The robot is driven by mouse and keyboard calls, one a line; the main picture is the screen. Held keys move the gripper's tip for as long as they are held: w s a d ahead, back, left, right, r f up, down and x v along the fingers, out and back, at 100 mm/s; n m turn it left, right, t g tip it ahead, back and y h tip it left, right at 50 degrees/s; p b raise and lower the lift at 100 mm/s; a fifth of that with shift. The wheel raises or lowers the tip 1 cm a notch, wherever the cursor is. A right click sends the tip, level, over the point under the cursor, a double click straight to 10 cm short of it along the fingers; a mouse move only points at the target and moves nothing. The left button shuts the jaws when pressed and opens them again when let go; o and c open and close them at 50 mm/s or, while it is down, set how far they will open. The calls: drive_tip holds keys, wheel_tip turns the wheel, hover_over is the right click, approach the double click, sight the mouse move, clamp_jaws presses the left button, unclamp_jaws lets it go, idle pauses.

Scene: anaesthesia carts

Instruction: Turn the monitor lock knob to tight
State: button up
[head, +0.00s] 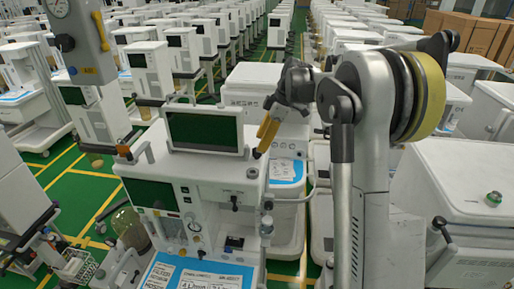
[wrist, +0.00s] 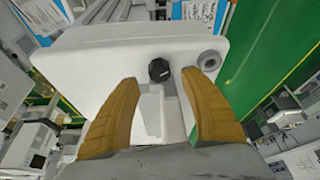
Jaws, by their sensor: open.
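The monitor (head: 205,130) stands on top of the anaesthesia cart, its dark green screen facing my head camera. My gripper (head: 262,147) reaches down at the right end of the monitor, with its orange fingers pointing downward. In the wrist view the black lock knob (wrist: 159,70) sits on a white housing (wrist: 90,68), above a pale bracket (wrist: 153,112). The open fingers of my gripper (wrist: 158,80) lie on either side of the knob, with a visible gap on both sides in the picture. Contact does not show. The knob cannot be made out in the head view.
A grey round fitting (wrist: 209,60) is on the housing, right of the knob. The cart (head: 230,190) carries small knobs and labels below the monitor. Another white cart (head: 470,180) stands at the right. Many carts fill the background; green floor shows between.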

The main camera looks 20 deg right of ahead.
sight(257, 154)
drive_tip(key=shift+p+x, duration=0.35)
drive_tip(key=shift+x, duration=1.8)
clamp_jaws()
